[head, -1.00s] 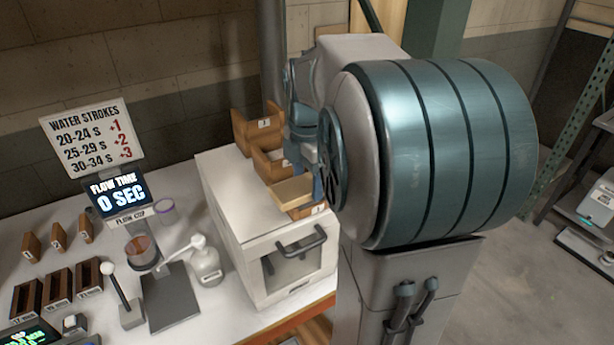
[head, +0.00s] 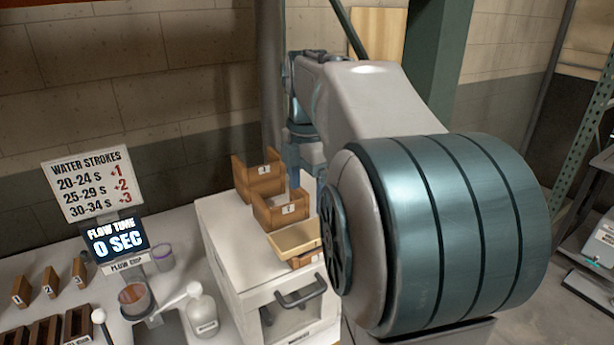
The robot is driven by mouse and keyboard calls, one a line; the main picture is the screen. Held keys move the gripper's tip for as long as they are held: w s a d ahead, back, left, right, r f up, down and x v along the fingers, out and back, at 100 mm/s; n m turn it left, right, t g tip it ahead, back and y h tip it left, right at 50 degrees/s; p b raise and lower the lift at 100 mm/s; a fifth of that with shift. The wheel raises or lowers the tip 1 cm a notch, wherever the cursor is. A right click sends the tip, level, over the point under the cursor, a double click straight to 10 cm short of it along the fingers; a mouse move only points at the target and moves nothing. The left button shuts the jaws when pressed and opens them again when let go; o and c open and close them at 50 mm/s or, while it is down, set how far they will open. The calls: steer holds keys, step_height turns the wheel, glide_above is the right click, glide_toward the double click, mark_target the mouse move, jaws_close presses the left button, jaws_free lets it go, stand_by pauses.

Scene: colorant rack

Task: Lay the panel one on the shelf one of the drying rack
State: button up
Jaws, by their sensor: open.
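The drying rack (head: 263,183) is a brown wooden stepped stand on top of the white cabinet, with shelves marked 3 and 2 visible. A pale wooden panel (head: 293,239) lies at the lowest, front step, apparently shelf one (head: 303,260); its number and that shelf's label are not readable, and my arm covers the right end. I cannot tell whether it rests fully flat. My gripper (head: 311,165) is open, partly visible just behind and right of the rack, above the panel and apart from it. Its fingertips are mostly hidden behind my arm.
The white cabinet (head: 232,240) has a dark door handle. Left on the bench are a flow cup stand (head: 137,298), a white bottle (head: 202,312), a sign (head: 95,183) and small numbered wooden blocks (head: 49,282). A brick wall stands behind.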

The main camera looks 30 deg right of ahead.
steer(key=shift+r, duration=1.6)
steer(key=s+a+f+m+t, duration=0.4)
steer(key=s+a+f+m, duration=0.8)
steer(key=f+m, duration=0.3)
steer(key=m, duration=0.3)
steer(key=shift+s, duration=0.4)
steer(key=shift+a, duration=0.1)
